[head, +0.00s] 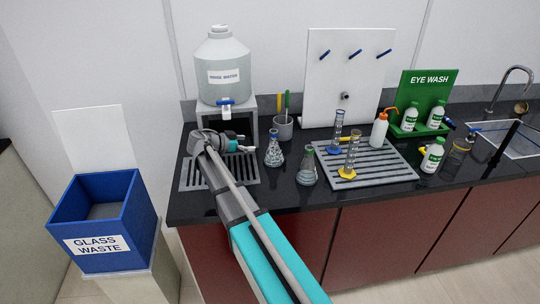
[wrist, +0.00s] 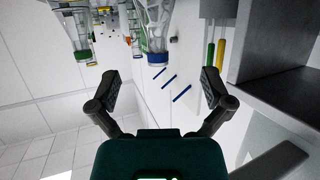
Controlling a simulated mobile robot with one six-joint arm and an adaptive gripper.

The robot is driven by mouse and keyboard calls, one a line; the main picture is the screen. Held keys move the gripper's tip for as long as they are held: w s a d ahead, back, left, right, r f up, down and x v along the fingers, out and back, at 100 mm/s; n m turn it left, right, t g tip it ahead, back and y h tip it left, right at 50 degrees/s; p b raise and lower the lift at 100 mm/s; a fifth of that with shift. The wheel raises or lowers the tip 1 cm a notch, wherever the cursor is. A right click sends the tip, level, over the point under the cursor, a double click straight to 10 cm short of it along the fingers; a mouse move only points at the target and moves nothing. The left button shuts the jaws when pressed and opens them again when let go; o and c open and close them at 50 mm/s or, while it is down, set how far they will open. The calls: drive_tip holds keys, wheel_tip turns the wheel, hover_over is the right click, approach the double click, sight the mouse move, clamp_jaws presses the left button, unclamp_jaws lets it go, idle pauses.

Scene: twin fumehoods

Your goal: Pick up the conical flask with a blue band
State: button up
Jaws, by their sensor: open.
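The conical flask with a blue band (head: 274,158) stands upright on the black bench, just right of my gripper (head: 247,143). My gripper lies low and roughly level over the left drain grate, fingers toward the flask. In the wrist view, which is upside down, the fingers (wrist: 160,82) are spread wide with nothing between them. The blue-banded flask (wrist: 152,20) shows there ahead of the gap, its neck hanging down in the picture, apart from both fingers.
A similar flask with a green band (head: 308,172) stands close on the right. A pen cup (head: 283,133) is behind the blue-banded flask. The rinse water tank's stand (head: 253,110) is behind my gripper. Cylinders (head: 350,155) stand on the right grate. The glass waste bin (head: 100,220) is at left.

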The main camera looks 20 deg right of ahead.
sight(269, 143)
drive_tip(key=b+x, duration=0.2)
drive_tip(key=x, duration=0.5)
drive_tip(key=shift+d+f+b, duration=0.1)
drive_tip(key=shift+f+b, duration=0.1)
drive_tip(key=shift+b, duration=0.2)
drive_tip(key=shift+w+d, duration=0.1)
drive_tip(key=shift+d, duration=0.35)
drive_tip(key=shift+d+f, duration=0.1)
drive_tip(key=shift+s+b+x, duration=0.1)
drive_tip(key=shift+b+x, duration=0.4)
drive_tip(key=shift+x, duration=0.75)
drive_tip(key=shift+s+b+x, duration=0.15)
drive_tip(key=shift+b+x, duration=0.3)
drive_tip(key=shift+x, duration=0.8)
drive_tip(key=c, duration=1.2)
drive_tip(key=shift+c, duration=0.2)
